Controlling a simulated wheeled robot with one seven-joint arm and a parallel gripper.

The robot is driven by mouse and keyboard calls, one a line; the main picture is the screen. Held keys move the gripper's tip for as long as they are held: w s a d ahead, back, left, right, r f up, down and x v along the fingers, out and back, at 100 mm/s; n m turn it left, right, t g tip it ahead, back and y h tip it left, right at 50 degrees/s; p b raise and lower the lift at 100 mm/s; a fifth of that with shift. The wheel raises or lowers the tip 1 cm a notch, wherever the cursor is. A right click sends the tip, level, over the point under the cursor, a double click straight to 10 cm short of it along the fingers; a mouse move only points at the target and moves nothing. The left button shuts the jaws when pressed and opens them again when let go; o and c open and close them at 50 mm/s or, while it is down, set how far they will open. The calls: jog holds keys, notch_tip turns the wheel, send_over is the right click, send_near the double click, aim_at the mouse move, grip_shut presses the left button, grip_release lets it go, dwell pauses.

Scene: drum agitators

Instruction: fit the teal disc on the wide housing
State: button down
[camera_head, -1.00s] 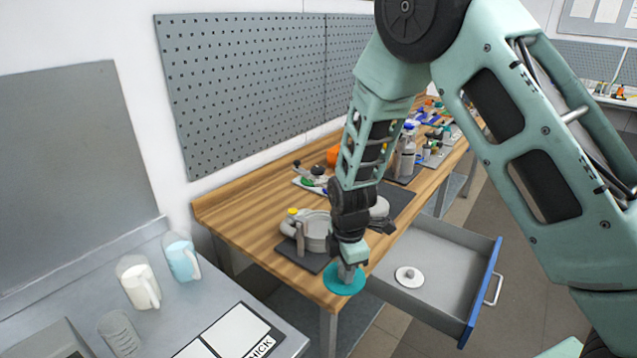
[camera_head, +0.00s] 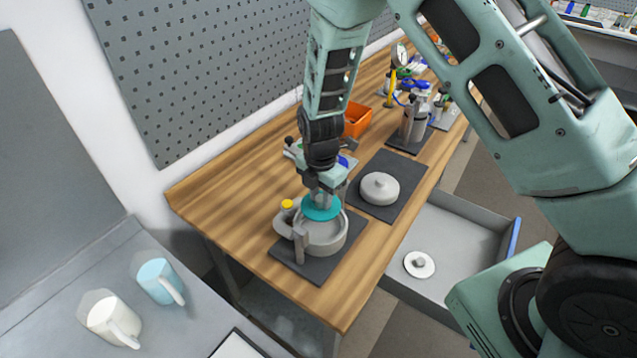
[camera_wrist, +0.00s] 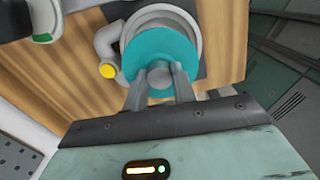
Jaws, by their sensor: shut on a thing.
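My gripper (camera_head: 321,196) is shut on the teal disc (camera_head: 322,209) by its grey central knob. The disc is over the open top of the wide grey housing (camera_head: 325,240), which stands on a dark mat near the table's front corner. In the wrist view, the teal disc (camera_wrist: 158,50) covers much of the housing (camera_wrist: 168,14), whose rim shows around the far side. The disc looks raised above the rim and toward its far side in the head view; I cannot tell the exact gap. A curved pipe with a yellow cap (camera_head: 287,204) sits at the housing's left.
A second grey housing with a lid (camera_head: 380,188) stands on another dark mat (camera_head: 412,167) to the right. An open drawer (camera_head: 455,235) holds a white disc (camera_head: 419,264). An orange bin (camera_head: 357,119) and bottles are farther back.

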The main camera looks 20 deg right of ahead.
jog(key=b, duration=0.5)
send_over(321, 228)
jog(key=shift+f, duration=3.6)
jog(key=shift+f+b, duration=0.2)
jog(key=shift+b, duration=0.25)
jog(key=shift+f+b, duration=0.3)
jog(key=shift+f, duration=0.05)
jog(key=shift+f, duration=0.25)
jog(key=c, duration=1.1)
grip_release()
jog(key=shift+o, duration=0.2)
jog(key=shift+r+b, duration=0.15)
jog(key=shift+b, duration=0.15)
jog(key=r+b, duration=0.2)
jog(key=r, duration=0.6)
jog(key=r+b, duration=0.2)
jog(key=r, duration=0.7)
jog(key=shift+s+a+r, duration=0.1)
jog(key=shift+s+a, duration=0.05)
jog(key=shift+a, duration=0.05)
